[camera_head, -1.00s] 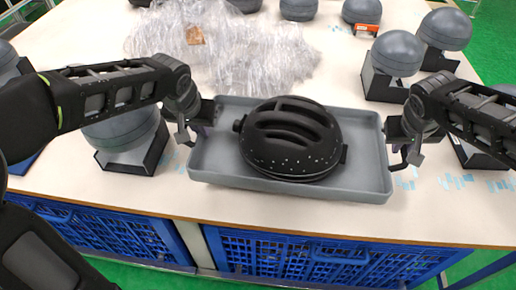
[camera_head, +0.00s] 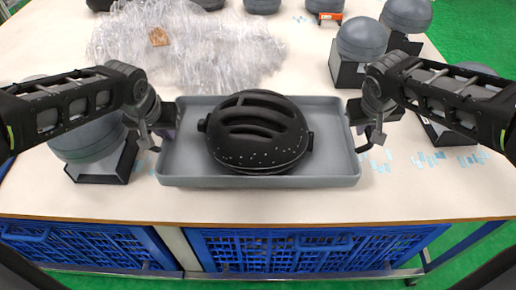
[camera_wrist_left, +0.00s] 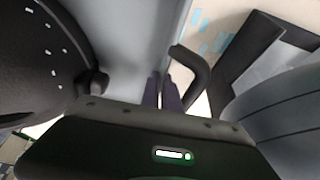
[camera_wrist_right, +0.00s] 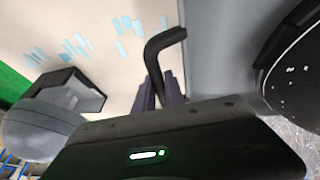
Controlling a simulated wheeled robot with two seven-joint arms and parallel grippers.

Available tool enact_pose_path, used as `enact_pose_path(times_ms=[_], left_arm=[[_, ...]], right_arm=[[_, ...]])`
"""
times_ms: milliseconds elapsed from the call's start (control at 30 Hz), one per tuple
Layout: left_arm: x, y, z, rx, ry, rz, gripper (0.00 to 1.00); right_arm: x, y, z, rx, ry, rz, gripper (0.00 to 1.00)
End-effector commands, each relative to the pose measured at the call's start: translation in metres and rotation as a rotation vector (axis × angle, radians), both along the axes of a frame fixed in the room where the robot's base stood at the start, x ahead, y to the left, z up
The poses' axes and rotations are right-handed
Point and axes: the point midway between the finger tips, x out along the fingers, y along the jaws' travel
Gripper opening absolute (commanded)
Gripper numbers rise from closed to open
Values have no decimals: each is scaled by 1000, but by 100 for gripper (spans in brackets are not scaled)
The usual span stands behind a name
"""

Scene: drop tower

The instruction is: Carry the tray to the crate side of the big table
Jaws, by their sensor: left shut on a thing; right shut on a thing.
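The grey tray (camera_head: 335,176) is at the front of the big table (camera_head: 255,206), with a black helmet (camera_head: 258,135) lying in it. My left gripper (camera_head: 160,133) is shut on the tray's left end, and its fingers also show in the left wrist view (camera_wrist_left: 166,92). My right gripper (camera_head: 364,130) is shut on the tray's right end, and its fingers show in the right wrist view (camera_wrist_right: 156,88). The tray looks level. I cannot tell whether its underside touches the table top. Blue crates (camera_head: 290,250) stand under the table's front edge.
Crumpled clear plastic wrap (camera_head: 190,45) lies behind the tray. A grey dome on a black stand (camera_head: 95,145) is close to my left gripper. More domes stand at the right (camera_head: 365,42) and the back. The strip in front of the tray is clear.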

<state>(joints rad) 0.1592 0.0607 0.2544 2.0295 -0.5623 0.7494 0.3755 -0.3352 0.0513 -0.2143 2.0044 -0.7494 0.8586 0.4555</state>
Motion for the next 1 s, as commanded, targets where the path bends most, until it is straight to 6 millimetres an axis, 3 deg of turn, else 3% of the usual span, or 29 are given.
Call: enact_pose_path(times_ms=[800, 833, 1000], left_arm=[[1, -1, -50, -1, -4, -1, 0], [0, -1, -50, -1, -1, -1, 6], [0, 0, -47, -1, 0, 0, 20]], right_arm=[[1, 1, -50, 1, -3, 2, 0], [0, 1, -50, 1, -1, 1, 15], [0, 1, -47, 1, 0, 1, 29]])
